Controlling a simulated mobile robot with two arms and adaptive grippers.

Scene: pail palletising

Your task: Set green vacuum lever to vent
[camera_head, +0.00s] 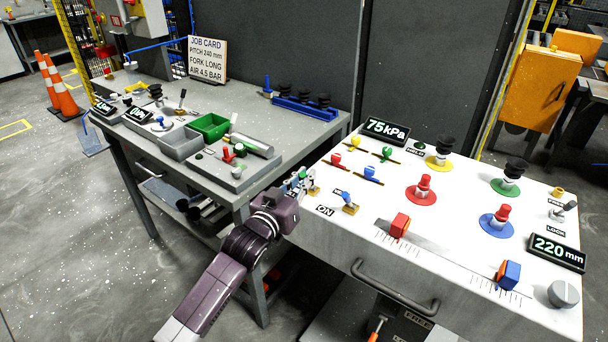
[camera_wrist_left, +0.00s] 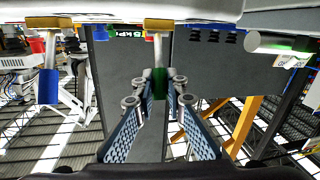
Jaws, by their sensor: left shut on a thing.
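The green vacuum lever has a green grip (camera_wrist_left: 160,84) on a metal stem with a gold base, and shows in the middle of the left wrist view. My left gripper (camera_wrist_left: 160,92) is shut on this green grip, one finger on each side. In the head view my left gripper (camera_head: 302,184) is at the left edge of the white console (camera_head: 335,240), where it hides most of the lever. A blue-gripped lever (camera_head: 348,199) stands beside it, near an ON label; it also shows in the left wrist view (camera_wrist_left: 47,86). My right gripper is not in view.
A display (camera_head: 386,131) on the console reads 75 kPa and another (camera_head: 556,253) reads 220 mm. Red and blue valves, sliders and black knobs stand on the console. A grey workbench (camera_head: 240,95) with bins and a job card (camera_head: 207,58) is at the left.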

